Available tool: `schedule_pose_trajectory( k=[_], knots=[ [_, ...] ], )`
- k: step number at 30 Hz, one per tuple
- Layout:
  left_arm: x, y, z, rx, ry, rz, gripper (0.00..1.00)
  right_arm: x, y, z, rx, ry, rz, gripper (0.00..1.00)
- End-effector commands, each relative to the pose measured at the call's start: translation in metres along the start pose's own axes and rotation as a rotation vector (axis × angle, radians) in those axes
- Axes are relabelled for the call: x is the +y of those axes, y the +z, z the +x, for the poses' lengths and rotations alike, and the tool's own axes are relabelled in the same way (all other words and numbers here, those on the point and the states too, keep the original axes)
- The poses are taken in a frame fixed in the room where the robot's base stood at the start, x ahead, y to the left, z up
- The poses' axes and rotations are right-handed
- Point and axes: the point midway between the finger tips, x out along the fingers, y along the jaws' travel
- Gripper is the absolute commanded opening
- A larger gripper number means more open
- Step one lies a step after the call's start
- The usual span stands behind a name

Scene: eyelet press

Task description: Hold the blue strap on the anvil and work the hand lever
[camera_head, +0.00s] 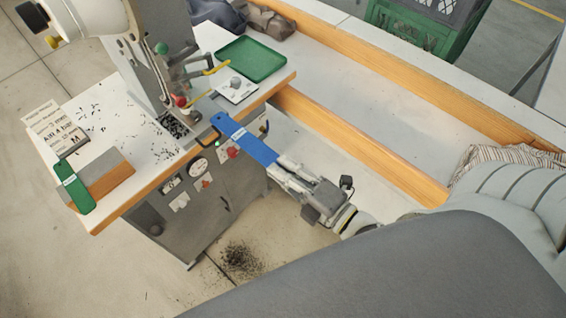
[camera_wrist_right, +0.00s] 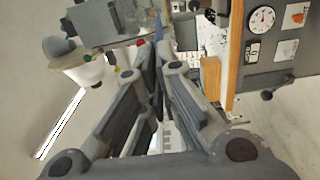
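My right gripper (camera_head: 281,166) is shut on the near end of the blue strap (camera_head: 245,139). The strap reaches out flat toward the eyelet press (camera_head: 148,70), and its far end is beside the press's lower working area. I cannot tell whether it touches the anvil. In the right wrist view the strap (camera_wrist_right: 158,75) shows edge-on between the fingers (camera_wrist_right: 157,88). A rod with a red knob (camera_head: 181,101) and a yellow-handled bar (camera_head: 215,69) are at the press; which is the lever is unclear. My left gripper is not in view.
A green tray (camera_head: 251,60) and a white card (camera_head: 235,89) lie behind the strap. Small dark bits are scattered on the white bench top (camera_head: 125,115). A green strap (camera_head: 74,188) lies at its left corner. A grey cabinet with gauges (camera_head: 190,215) stands below.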

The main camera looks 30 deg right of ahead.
Motion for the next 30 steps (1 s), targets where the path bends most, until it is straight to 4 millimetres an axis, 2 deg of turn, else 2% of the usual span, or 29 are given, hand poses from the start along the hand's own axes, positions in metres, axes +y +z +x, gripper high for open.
schedule_pose_trajectory(
  k=[5,15,30],
  knots=[
    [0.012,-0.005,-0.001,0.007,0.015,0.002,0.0,0.001,0.0,0.0,0.005,0.0,0.0,0.0],
    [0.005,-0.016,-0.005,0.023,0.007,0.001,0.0,0.001,0.0,0.001,0.002,0.0,0.0,0.0],
    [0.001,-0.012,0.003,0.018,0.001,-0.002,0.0,-0.025,0.0,0.04,0.004,0.0,-0.001,0.0]
  ],
)
